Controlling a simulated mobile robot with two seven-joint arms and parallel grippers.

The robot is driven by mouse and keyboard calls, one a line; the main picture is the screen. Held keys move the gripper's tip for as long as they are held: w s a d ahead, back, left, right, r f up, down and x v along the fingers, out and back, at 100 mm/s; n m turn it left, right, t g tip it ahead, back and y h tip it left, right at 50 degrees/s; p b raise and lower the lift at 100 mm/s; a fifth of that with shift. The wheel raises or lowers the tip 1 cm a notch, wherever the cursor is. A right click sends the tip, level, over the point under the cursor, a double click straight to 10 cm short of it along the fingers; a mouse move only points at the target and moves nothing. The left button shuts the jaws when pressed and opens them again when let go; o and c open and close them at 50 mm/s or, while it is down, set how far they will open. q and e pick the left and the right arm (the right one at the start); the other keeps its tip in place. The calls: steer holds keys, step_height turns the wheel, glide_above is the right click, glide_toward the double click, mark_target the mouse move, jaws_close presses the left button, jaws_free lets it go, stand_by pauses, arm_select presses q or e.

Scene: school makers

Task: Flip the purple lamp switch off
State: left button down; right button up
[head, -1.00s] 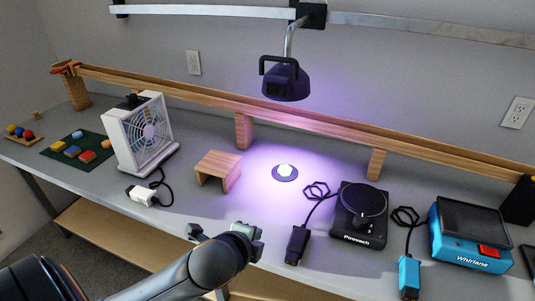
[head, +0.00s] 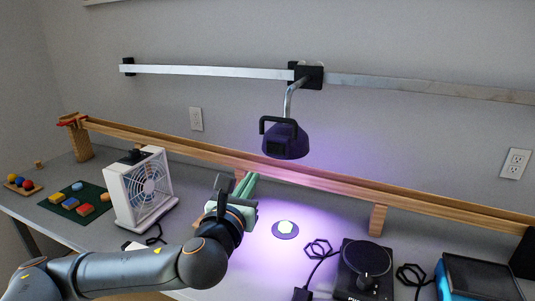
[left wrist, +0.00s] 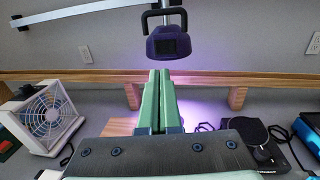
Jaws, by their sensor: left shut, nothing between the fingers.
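The purple lamp (head: 285,140) hangs from a bent metal arm on the wall rail, with a black handle and a dark square patch on its side. It is lit and throws purple light on the table. It also shows in the left wrist view (left wrist: 168,44), straight ahead and above the fingertips. My left gripper (head: 250,180) has its green fingers together and empty, pointing up and forward, below and left of the lamp and apart from it. Its closed fingers also show in the left wrist view (left wrist: 158,75). My right gripper is out of view.
A wooden rail (head: 330,184) runs along the back of the table below the lamp. A white fan (head: 142,190) stands at left. A pale piece on a dark disc (head: 285,229) lies under the light. A black turntable-like device (head: 366,262) stands at right.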

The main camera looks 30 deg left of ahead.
mark_target(270, 148)
arm_select(q)
steer(key=shift+w, duration=0.1)
steer(key=p+x, duration=0.1)
steer(key=x, duration=1.2)
steer(key=shift+w+a+f+p, duration=0.1)
steer(key=shift+w+p, duration=0.2)
steer(key=shift+w, duration=0.05)
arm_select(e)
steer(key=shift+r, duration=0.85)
arm_select(q)
steer(key=shift+a, duration=0.1)
